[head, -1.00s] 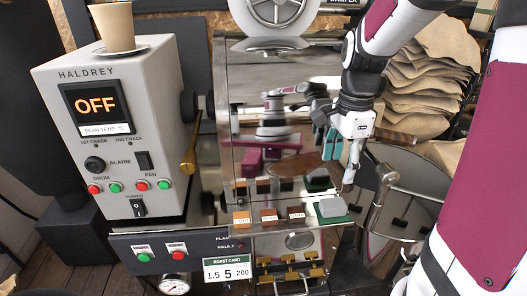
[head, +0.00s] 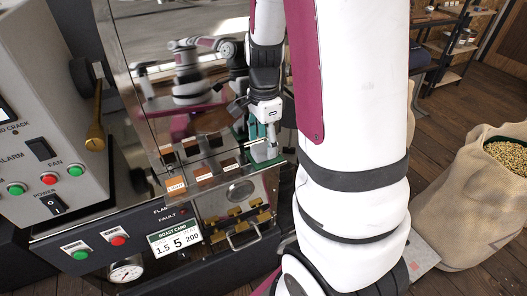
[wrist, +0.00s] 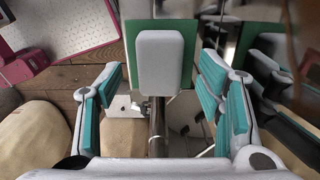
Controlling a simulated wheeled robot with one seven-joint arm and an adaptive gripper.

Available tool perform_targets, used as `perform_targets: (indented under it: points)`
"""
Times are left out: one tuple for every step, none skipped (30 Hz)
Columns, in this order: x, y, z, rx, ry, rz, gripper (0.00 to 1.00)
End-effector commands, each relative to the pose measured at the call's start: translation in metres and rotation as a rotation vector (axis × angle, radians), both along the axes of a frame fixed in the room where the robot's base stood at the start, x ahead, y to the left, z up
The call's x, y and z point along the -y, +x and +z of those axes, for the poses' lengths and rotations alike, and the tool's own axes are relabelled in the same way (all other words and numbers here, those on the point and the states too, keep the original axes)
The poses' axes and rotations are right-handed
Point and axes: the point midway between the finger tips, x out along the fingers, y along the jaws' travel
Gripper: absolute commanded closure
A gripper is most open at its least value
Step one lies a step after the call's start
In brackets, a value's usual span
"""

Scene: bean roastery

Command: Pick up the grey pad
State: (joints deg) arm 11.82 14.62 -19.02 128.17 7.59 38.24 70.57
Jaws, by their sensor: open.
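The grey pad (wrist: 160,62) is a pale rounded block lying on a green mat (wrist: 190,32) in the wrist view. My gripper (wrist: 160,92) is open, with a teal-lined finger on either side, and the pad lies ahead of the gap between them. Nothing is held. In the head view my gripper (head: 263,146) points down at the right end of the steel ledge, over the green mat. There the fingers mostly hide the pad, and I cannot tell whether they touch it.
Small sample blocks, including an orange one (head: 176,185), line the ledge left of my gripper. A mirror-like steel panel (head: 180,90) stands behind. The roast card (head: 175,240) and brass-coloured handles are below. A sack of beans (head: 490,190) stands at right.

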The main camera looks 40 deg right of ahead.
Motion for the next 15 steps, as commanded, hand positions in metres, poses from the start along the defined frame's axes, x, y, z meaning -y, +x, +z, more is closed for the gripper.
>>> perform_targets:
  points:
    - [0.001,-0.001,-0.009,-0.003,0.002,-0.002,0.39]
    - [0.001,-0.001,-0.013,-0.003,0.002,-0.001,0.39]
    - [0.000,-0.001,-0.017,-0.003,0.002,0.000,0.39]
    - [0.001,-0.001,-0.020,-0.002,0.002,0.000,0.39]
    - [0.001,-0.001,-0.022,-0.002,0.002,0.000,0.39]
    - [0.001,-0.001,-0.024,-0.001,0.001,0.000,0.39]
    - [0.001,-0.001,-0.025,-0.001,0.000,0.000,0.39]
    - [0.001,0.000,-0.025,0.000,0.000,0.001,0.39]
    - [0.001,0.000,-0.025,0.000,0.000,0.001,0.39]
    - [0.001,0.000,-0.025,0.001,0.000,0.001,0.39]
    - [0.001,0.000,-0.025,0.001,0.000,0.001,0.39]
    - [0.001,0.000,-0.025,0.001,0.000,0.001,0.39]
    - [0.001,0.000,-0.025,0.001,0.000,0.001,0.39]
    - [0.001,0.000,-0.025,0.001,0.000,0.001,0.39]
    - [0.001,0.000,-0.025,0.001,0.000,0.001,0.48]
